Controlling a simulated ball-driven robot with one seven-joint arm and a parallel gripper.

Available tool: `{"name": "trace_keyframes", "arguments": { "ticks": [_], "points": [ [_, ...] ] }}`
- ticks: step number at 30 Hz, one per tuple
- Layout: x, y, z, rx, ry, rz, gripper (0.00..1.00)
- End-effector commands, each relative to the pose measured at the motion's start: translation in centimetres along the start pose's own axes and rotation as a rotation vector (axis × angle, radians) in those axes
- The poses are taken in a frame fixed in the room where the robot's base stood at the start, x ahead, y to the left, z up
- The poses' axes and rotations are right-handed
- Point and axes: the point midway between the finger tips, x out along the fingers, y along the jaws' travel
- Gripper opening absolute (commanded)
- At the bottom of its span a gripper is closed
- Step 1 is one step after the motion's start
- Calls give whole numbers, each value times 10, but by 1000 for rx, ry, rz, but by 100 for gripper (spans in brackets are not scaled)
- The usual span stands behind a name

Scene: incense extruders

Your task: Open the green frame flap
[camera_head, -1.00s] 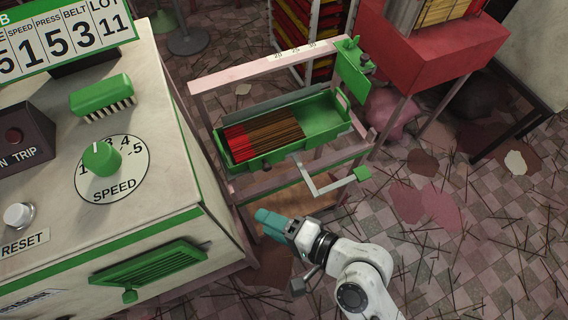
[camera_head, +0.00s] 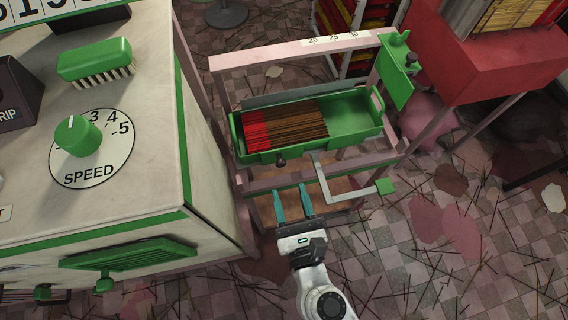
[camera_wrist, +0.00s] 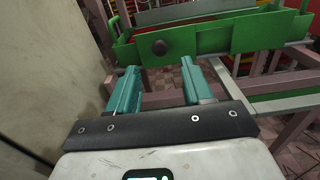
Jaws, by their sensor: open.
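A pink frame (camera_head: 290,52) holds a green tray (camera_head: 350,115) of red-tipped brown sticks. A green front panel with a dark knob (camera_head: 281,162) runs along the tray's near side; the knob also shows in the wrist view (camera_wrist: 159,47). A green plate (camera_head: 397,80) hangs at the frame's upper right corner. I cannot tell which of these is the flap. My gripper (camera_head: 292,191) is open and empty, below and in front of the tray. In the wrist view its teal fingers (camera_wrist: 160,68) point towards the knob and stand apart from it.
A grey bent lever with a green end (camera_head: 384,187) juts out right of my gripper. The cream console (camera_head: 130,165) stands close on the left. A red stand (camera_head: 470,50) is at the back right. Loose sticks litter the tiled floor (camera_head: 440,270).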

Motion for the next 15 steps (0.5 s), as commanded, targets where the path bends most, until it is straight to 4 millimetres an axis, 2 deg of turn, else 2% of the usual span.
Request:
{"name": "trace_keyframes", "arguments": {
  "ticks": [1,6,12,15],
  "points": [
    [11,0,4,0,-3,1,50],
    [40,0,3,-2,-2,0,50],
    [64,0,1,-3,-1,0,50],
    [69,0,1,-2,0,0,50]
  ]
}}
